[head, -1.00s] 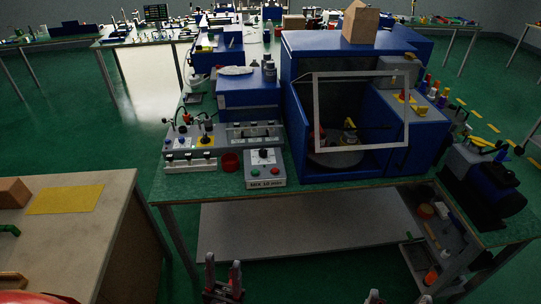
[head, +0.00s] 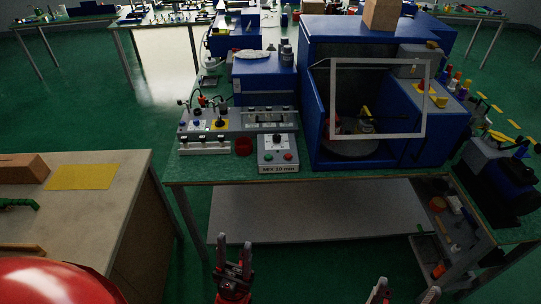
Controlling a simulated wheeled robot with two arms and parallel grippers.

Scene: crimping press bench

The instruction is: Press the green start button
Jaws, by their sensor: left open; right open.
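The grey control box (head: 278,164) stands at the front edge of the green-topped bench, left of the blue press. The green start button (head: 267,157) is on the left of its sloping face, a red button (head: 288,157) is on the right, and a dark knob sits above them. My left gripper (head: 234,243) is open and empty, low in the picture, in front of the bench and below the box. My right gripper (head: 406,288) is open at the bottom edge, only its fingertips showing, also apart from the bench.
The blue press housing (head: 314,110) with a pale-framed guard (head: 377,61) stands right of the box. A red cup (head: 243,147) and a grey switch panel (head: 222,125) are on its left. A wooden table (head: 120,200) with a yellow sheet (head: 81,177) is at left.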

